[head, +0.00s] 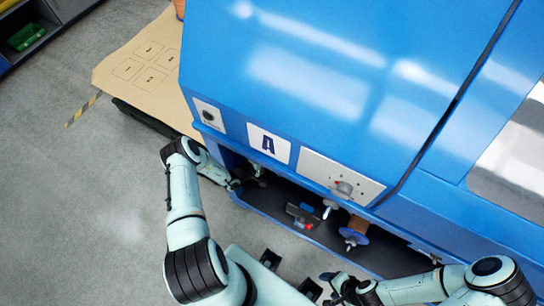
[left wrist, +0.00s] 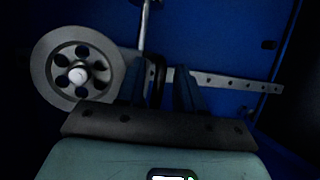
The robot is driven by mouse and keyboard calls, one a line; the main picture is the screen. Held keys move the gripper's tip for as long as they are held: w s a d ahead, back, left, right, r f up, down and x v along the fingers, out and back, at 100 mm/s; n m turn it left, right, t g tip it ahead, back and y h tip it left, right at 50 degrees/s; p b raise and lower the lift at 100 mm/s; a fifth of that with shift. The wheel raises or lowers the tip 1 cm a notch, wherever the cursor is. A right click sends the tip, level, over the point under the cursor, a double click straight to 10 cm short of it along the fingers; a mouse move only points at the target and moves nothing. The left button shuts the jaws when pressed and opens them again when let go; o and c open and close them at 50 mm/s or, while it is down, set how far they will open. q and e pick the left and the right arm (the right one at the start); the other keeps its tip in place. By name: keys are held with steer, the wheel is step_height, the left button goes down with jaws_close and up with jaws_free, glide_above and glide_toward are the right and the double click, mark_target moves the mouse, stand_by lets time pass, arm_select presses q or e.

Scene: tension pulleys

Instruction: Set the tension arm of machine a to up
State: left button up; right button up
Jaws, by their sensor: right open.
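In the dark left wrist view, a grey pulley wheel (left wrist: 75,70) with round holes is at the left. A flat metal bar with holes (left wrist: 230,82), seemingly the tension arm, runs rightward behind my left gripper (left wrist: 160,82). The fingers stand apart on either side of a dark, upright part (left wrist: 157,75); no contact is clear. My right gripper (head: 345,287) is open outside the bay.
A panel with a knob (head: 343,188) is right of the plate.

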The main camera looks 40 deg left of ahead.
arm_select(q)
steer(key=v, duration=1.3)
steer(key=shift+s+b, duration=0.15)
steer(key=shift+b, duration=0.25)
steer(key=shift+r, duration=0.1)
